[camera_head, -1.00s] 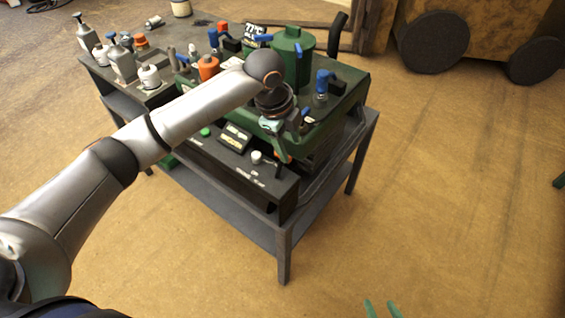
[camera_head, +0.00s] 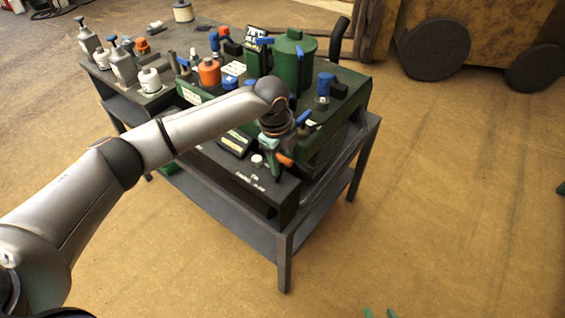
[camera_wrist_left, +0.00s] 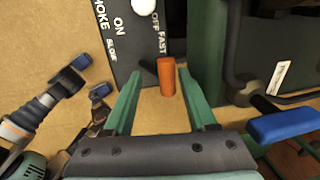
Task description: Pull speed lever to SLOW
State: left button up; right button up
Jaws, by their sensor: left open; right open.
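The speed lever's orange handle (camera_head: 285,159) is at the front right end of the dark control panel (camera_head: 255,185). In the left wrist view the orange handle (camera_wrist_left: 166,76) stands by the FAST label, with the SLOW label to its left. My left gripper (camera_head: 273,162) is open at the panel's end. In the left wrist view its green fingers (camera_wrist_left: 160,74) are on both sides of the handle, with a gap visible on each side. Two green tips of my right gripper (camera_head: 380,313) show at the bottom edge of the head view; the rest is cut off.
A white knob (camera_wrist_left: 145,5) sits on the panel near the handle. A blue-handled lever (camera_wrist_left: 283,124) is close to the right of my left gripper. The green mower body (camera_head: 345,100) stands on a grey table (camera_head: 285,255). Open floor lies right of the table.

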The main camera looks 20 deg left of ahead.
pick_arm(q)
jog(key=shift+w+f, duration=0.1)
jog(key=shift+f, duration=0.5)
grip_shut()
dwell(1.1)
